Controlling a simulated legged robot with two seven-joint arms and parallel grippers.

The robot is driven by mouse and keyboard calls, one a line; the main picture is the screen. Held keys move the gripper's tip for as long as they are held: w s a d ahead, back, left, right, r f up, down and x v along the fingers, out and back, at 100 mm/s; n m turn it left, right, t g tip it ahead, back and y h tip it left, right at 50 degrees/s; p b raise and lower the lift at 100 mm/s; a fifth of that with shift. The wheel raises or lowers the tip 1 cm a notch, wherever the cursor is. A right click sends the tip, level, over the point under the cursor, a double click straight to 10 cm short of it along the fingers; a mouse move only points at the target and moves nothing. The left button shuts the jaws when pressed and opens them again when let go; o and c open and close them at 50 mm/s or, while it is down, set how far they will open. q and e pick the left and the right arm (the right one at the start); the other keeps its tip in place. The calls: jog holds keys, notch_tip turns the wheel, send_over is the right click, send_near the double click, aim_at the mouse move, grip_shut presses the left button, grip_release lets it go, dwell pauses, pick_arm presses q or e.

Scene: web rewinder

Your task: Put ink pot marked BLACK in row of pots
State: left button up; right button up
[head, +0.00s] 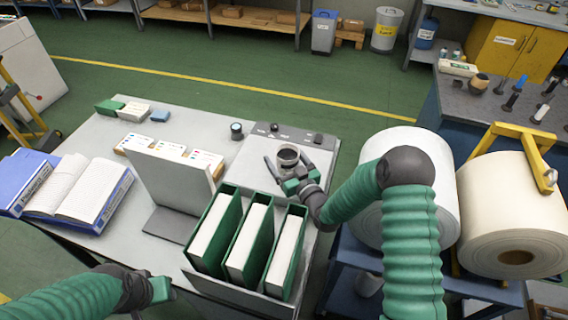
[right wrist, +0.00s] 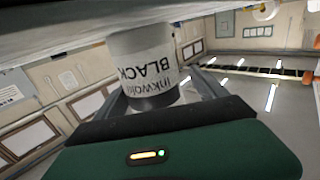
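The ink pot (head: 288,155), with a dark top, stands on the grey plate at the right end of the table. In the right wrist view the white pot (right wrist: 143,62) shows the word BLACK, upside down in that picture. My right gripper (head: 287,161) is open, its fingers on either side of the pot, with gaps visible beside it. My left gripper (head: 150,292) is low at the left, near the table's front edge; its fingers are not clear. I cannot make out a row of pots with certainty.
Green binders (head: 232,238) stand at the table's front, beside a grey upright panel (head: 172,180). Small white boxes (head: 170,151) sit behind the panel. A small dark round item (head: 237,130) is left of the plate. Large paper rolls (head: 512,215) stand at right.

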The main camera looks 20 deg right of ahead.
jog(key=shift+s+d+r, duration=0.1)
jog(key=shift+s+d, duration=0.1)
jog(key=shift+d, duration=0.2)
jog(key=c, duration=0.5)
jog(key=shift+d, duration=0.35)
jog(key=c, duration=0.5)
jog(key=shift+a, duration=0.1)
jog(key=c, duration=0.5)
jog(key=shift+a, duration=0.3)
grip_shut()
